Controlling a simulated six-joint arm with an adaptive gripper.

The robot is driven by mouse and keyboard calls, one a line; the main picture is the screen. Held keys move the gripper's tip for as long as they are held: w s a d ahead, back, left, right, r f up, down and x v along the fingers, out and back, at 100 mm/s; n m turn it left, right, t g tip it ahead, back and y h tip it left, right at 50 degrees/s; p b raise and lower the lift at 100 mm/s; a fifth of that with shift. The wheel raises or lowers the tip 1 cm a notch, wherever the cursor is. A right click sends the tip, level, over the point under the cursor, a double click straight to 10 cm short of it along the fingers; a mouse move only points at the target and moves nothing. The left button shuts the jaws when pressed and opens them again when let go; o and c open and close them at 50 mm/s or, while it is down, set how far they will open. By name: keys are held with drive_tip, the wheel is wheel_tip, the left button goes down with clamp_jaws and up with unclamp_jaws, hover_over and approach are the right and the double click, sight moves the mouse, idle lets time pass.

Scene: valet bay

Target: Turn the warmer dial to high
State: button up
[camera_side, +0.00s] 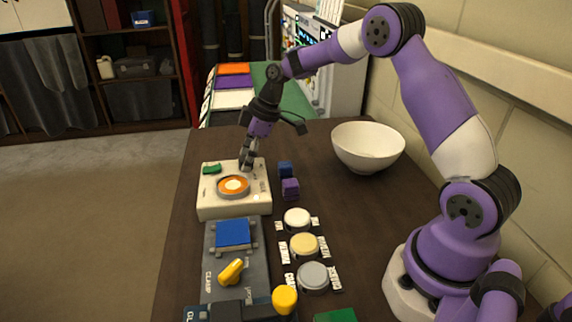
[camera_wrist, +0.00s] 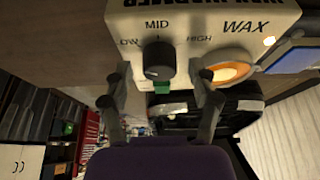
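The wax warmer, a cream box (camera_side: 207,205), stands at the far left of the table in the side view. Its top, also in the wrist view (camera_wrist: 190,15), carries LOW, MID and HIGH labels. The black dial (camera_wrist: 158,60) sits below the MID mark; its exact pointer direction is hard to tell. My gripper (camera_wrist: 162,82) is open, with one finger on each side of the dial in the picture; I see no clear contact. In the side view my gripper (camera_side: 246,160) is low over the warmer's far right part and hides the dial.
An orange wax dish (camera_side: 234,186) is on the warmer, beside a green piece (camera_side: 211,169). Blue (camera_side: 285,169) and purple (camera_side: 290,188) blocks and a white bowl (camera_side: 367,147) stand to the right. A clamp fixture with a yellow handle (camera_side: 231,271) and several round buttons are nearer.

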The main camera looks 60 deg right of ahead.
clamp_jaws()
drive_tip(key=shift+m, duration=0.3)
drive_tip(key=m+h, duration=0.1)
drive_tip(key=m, duration=0.1)
drive_tip(key=m+t+h, duration=0.1)
drive_tip(key=m, duration=0.2)
drive_tip(key=shift+s+a, duration=0.1)
drive_tip(key=shift+a, duration=0.05)
drive_tip(key=m+h, duration=0.1)
drive_tip(key=m, duration=0.2)
drive_tip(key=m+h, duration=0.1)
drive_tip(key=m, duration=0.1)
drive_tip(key=shift+a+m, duration=0.15)
drive_tip(key=shift+m, duration=0.25)
drive_tip(key=m+h, duration=0.1)
drive_tip(key=m, duration=0.1)
drive_tip(key=m+h, duration=0.1)
drive_tip(key=m, duration=0.2)
drive_tip(key=shift+a+g, duration=0.1)
drive_tip(key=shift+g, duration=0.3)
drive_tip(key=m, duration=0.3)
drive_tip(key=m+g+h, duration=0.1)
drive_tip(key=m, duration=0.2)
drive_tip(key=shift+a+g, duration=0.1)
drive_tip(key=shift+g, duration=0.2)
drive_tip(key=shift+w, duration=0.2)
